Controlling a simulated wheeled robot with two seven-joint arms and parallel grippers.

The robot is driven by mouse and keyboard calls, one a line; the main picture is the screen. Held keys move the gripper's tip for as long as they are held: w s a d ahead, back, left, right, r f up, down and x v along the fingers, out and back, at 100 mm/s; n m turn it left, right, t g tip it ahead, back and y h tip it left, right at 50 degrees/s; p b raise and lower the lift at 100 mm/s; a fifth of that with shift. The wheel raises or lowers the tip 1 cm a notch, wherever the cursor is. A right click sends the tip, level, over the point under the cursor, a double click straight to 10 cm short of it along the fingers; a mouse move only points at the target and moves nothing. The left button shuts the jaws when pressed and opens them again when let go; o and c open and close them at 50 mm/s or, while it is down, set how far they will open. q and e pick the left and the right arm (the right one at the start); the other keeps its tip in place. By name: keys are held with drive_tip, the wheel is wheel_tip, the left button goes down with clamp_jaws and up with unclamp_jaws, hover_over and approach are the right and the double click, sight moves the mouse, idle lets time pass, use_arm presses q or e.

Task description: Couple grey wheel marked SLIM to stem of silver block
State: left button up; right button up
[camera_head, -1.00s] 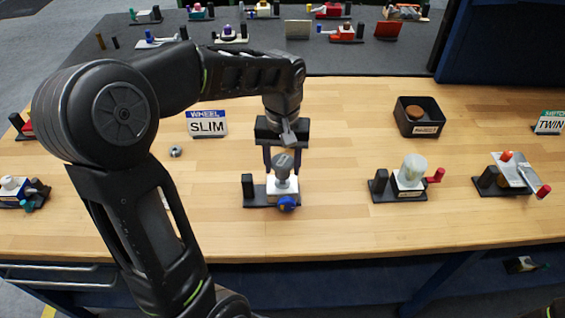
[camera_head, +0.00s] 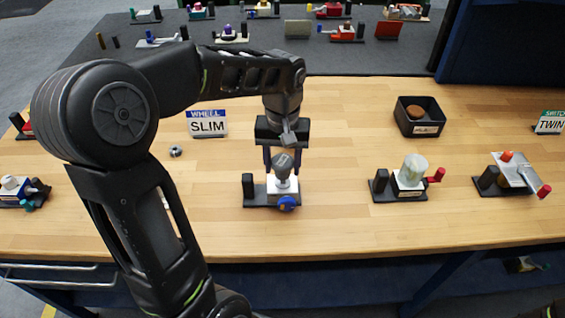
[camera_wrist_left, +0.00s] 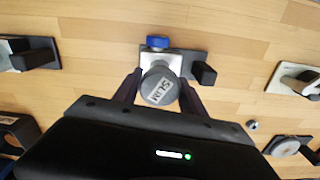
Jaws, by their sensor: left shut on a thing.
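The grey wheel (camera_head: 284,162), marked SLIM, is in my left gripper (camera_head: 283,165). In the left wrist view the wheel (camera_wrist_left: 160,86) shows its label between the two fingers of the left gripper (camera_wrist_left: 160,92), which is shut on it. The silver block (camera_head: 279,187) stands on a dark base (camera_head: 258,197) with a black post and a blue knob (camera_head: 287,204). The wheel is directly over the block. The stem is hidden, so I cannot tell whether the wheel touches or sits on it. The right gripper is not in view.
A WHEEL SLIM sign (camera_head: 207,124) stands behind at left, with a small metal part (camera_head: 176,151) near it. To the right are a device with a pale cylinder (camera_head: 412,168) and a black tray (camera_head: 419,116). The wood between them is clear.

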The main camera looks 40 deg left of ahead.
use_arm(q)
drive_tip(key=shift+f+b, duration=0.45)
drive_tip(key=shift+f, duration=0.1)
drive_tip(key=shift+r, duration=0.15)
drive_tip(key=shift+r+p, duration=0.4)
drive_tip(key=shift+p, duration=0.05)
drive_tip(key=shift+w, duration=0.1)
idle(0.6)
drive_tip(key=shift+f+b, duration=0.35)
drive_tip(key=shift+f, duration=0.15)
idle(0.8)
drive_tip(key=shift+r, duration=0.25)
drive_tip(key=shift+r+p, duration=0.3)
drive_tip(key=shift+p, duration=0.1)
idle(0.4)
